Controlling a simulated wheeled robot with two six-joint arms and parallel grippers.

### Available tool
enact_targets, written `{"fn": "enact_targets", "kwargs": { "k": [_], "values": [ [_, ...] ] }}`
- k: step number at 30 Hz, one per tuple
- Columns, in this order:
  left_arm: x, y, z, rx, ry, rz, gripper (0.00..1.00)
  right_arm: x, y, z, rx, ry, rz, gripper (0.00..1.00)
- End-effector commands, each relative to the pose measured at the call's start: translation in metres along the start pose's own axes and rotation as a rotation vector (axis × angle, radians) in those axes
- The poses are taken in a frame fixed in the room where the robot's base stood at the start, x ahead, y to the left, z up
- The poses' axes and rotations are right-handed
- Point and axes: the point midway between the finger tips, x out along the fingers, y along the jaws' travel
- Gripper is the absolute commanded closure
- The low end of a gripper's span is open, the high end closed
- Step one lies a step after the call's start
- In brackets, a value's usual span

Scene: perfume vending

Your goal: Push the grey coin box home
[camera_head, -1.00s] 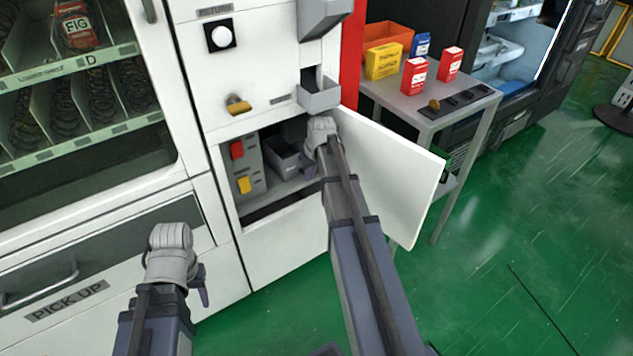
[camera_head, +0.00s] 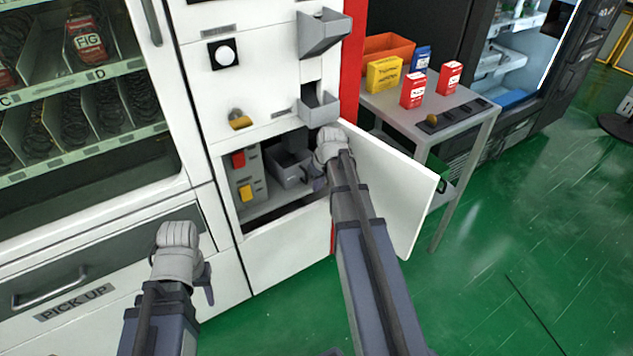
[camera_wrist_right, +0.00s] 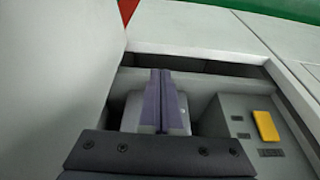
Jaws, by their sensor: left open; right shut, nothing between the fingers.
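The grey coin box (camera_head: 290,170) sits inside the open lower compartment of the white machine, right of the panel with the red and yellow buttons. My right gripper (camera_head: 317,181) is at the compartment's opening, by the front right of the box, its fingers shut and empty. In the right wrist view, the closed fingers (camera_wrist_right: 163,98) overlap a light grey surface that looks like the coin box (camera_wrist_right: 131,108); contact cannot be told. My left gripper (camera_head: 206,284) is open and empty, in front of the pick-up drawer, away from the box.
The white compartment door (camera_head: 390,195) stands open right of my right arm. The button panel (camera_head: 246,178) borders the box on the left; its yellow button (camera_wrist_right: 266,126) shows in the wrist view. A grey side table (camera_head: 440,115) holds several small boxes.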

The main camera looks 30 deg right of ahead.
Motion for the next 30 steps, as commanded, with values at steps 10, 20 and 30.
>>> {"fn": "enact_targets", "kwargs": {
  "k": [10,20,30],
  "values": [
    [-0.055,-0.004,0.003,-0.001,0.0,0.006,0.5,-0.058,0.0,-0.001,0.001,0.0,0.0,1.0],
    [-0.059,-0.005,0.004,-0.001,0.0,0.006,0.5,-0.062,0.0,0.0,0.001,0.0,0.0,1.0],
    [-0.059,-0.005,0.004,-0.001,0.0,0.006,0.5,-0.064,-0.051,0.018,0.008,-0.046,-0.015,1.0]
  ]
}}
